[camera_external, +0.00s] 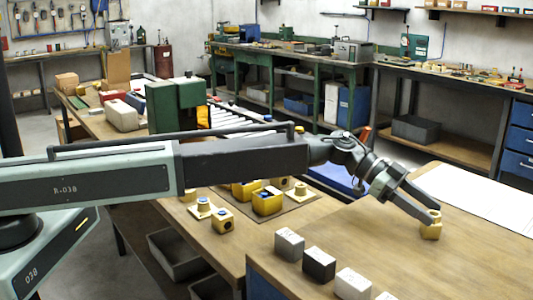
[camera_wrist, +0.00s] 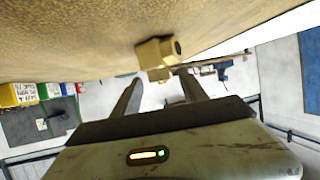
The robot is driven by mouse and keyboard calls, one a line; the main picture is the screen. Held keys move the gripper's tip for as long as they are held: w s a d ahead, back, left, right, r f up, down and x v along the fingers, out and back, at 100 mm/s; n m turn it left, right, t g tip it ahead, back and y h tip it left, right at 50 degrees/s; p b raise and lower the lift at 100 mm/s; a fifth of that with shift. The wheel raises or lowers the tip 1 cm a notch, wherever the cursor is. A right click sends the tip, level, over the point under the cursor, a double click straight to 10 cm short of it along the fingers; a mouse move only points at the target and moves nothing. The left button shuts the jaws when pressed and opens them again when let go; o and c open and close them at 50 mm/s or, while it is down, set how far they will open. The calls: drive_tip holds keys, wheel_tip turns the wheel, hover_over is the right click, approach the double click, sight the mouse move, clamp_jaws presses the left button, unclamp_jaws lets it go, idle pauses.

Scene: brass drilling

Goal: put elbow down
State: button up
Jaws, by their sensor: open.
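The brass elbow (camera_external: 431,230) is a small yellow block-like fitting standing on the wooden table at the right. In the wrist view, the elbow (camera_wrist: 156,54) touches the wooden surface, and a dark round opening shows on one side. My gripper (camera_external: 425,214) reaches down to it from the upper left. In the wrist view, my gripper (camera_wrist: 157,85) is open, with its two fingers apart and the elbow just beyond and between their tips. Whether a finger touches the elbow, I cannot tell.
A grey block (camera_external: 289,244), a dark block (camera_external: 318,264) and a white block (camera_external: 354,284) line the table's near edge. A white sheet (camera_external: 480,200) lies behind the elbow. The tabletop around the elbow is clear.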

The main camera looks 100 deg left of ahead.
drive_tip(key=p+v, duration=0.4)
drive_tip(key=v, duration=0.8)
drive_tip(key=shift+r, duration=0.1)
drive_tip(key=s+d+n+g+h+p, duration=0.1)
drive_tip(key=s+d+n+g+p, duration=0.5)
drive_tip(key=d, duration=0.7)
drive_tip(key=s+d+n+g+h+p, duration=0.15)
drive_tip(key=s+d+g, duration=0.25)
drive_tip(key=s+d, duration=0.6)
drive_tip(key=s+d+f+n+g+y+b, duration=0.1)
drive_tip(key=s+d+f+y+b, duration=0.25)
drive_tip(key=d+f, duration=0.3)
drive_tip(key=s+d+f+g+y+b, duration=0.1)
drive_tip(key=s+d+f+y+b, duration=0.15)
drive_tip(key=s+d+f, duration=0.35)
drive_tip(key=s+a+m+y, duration=0.2)
drive_tip(key=a+y, duration=0.1)
drive_tip(key=a, duration=0.7)
drive_tip(key=shift+f+p, duration=0.2)
drive_tip(key=shift+p, duration=0.1)
drive_tip(key=shift+m, duration=0.25)
